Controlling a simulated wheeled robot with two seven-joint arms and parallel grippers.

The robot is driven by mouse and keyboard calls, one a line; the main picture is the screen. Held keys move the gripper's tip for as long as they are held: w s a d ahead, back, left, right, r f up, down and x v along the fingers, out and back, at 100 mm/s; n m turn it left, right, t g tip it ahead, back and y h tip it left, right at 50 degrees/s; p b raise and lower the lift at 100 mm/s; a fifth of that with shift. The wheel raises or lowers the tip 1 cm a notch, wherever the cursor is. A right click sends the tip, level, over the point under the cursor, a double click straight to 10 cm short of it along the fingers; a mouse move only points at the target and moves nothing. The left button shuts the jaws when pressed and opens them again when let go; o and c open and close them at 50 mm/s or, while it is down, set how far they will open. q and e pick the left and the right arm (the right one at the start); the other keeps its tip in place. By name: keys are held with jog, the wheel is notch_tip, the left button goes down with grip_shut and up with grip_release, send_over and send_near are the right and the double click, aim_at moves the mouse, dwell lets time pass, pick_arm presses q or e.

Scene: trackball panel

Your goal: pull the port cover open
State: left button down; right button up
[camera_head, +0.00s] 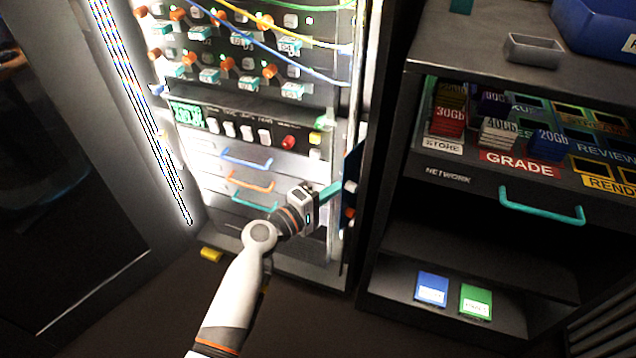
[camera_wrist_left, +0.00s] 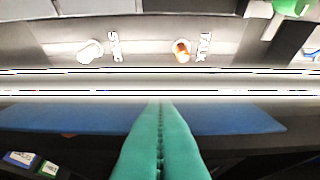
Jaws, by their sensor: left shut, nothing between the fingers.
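A dark blue panel (camera_head: 352,165), which looks like the port cover, stands edge-on at the right side of the lit rack in the head view. In the left wrist view the blue panel (camera_wrist_left: 235,119) spans the picture behind my fingers. My left gripper (camera_head: 333,190) has its teal fingers pressed together with nothing between them. Its tips lie close to the panel's edge; I cannot tell whether they touch it. In the left wrist view the closed fingertips (camera_wrist_left: 160,104) point at a bright strip beyond the panel. My right gripper is not in view.
The lit rack (camera_head: 262,141) has blue, orange and teal drawer handles just left of my gripper. In the left wrist view, a white knob (camera_wrist_left: 90,50) and an orange knob (camera_wrist_left: 182,50) sit beyond the strip. A dark shelf unit (camera_head: 440,190) stands to the right.

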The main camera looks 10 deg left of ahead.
pick_arm(q)
jog(key=shift+s+d, duration=0.25)
jog(key=shift+d, duration=0.15)
jog(key=shift+s+d, duration=0.1)
dwell(0.5)
